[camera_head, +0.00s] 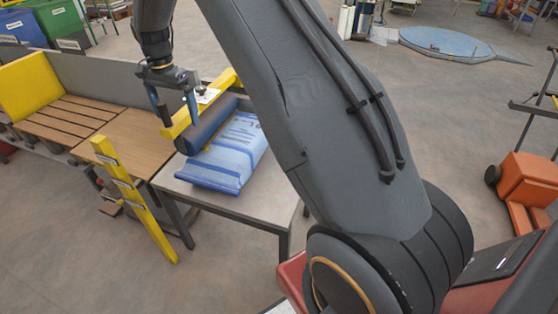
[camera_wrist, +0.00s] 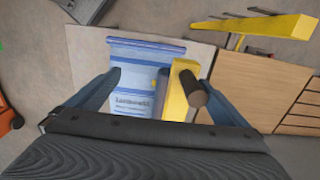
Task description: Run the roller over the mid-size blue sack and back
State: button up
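The blue sack (camera_head: 237,152), light blue with darker bands and printing, lies flat on a grey table; it also shows in the wrist view (camera_wrist: 135,75). The dark blue roller (camera_head: 207,125) lies along the sack's left side in the head view; I cannot tell whether it rests on the sack. Beside it runs a yellow bar (camera_head: 217,98) with a dark stub handle (camera_head: 164,114) at its near end. My gripper (camera_head: 174,110) is open above the bar. In the wrist view the handle (camera_wrist: 190,88) stands near the right finger, apparently ungripped.
The grey table (camera_head: 270,190) has a bare margin around the sack. Left of it are a wooden bench (camera_head: 120,135), a slatted deck (camera_head: 70,115) and an upright yellow post (camera_head: 135,198). A low grey wall (camera_head: 110,80) runs behind. An orange cart (camera_head: 525,178) stands at right.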

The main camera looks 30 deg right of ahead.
jog(key=s+d+p, duration=0.5)
jog(key=s+d, duration=0.3)
jog(key=s, duration=0.3)
jog(key=shift+d+p, duration=0.3)
jog(key=shift+p, duration=0.1)
jog(key=shift+s, duration=0.1)
jog(key=s+d+p, duration=0.4)
jog(key=s+d, duration=1.1)
jog(key=s, duration=0.4)
jog(key=shift+w+a, duration=1.6)
jog(key=shift+w, duration=0.45)
notch_tip(320, 180, up, 9)
dwell(0.4)
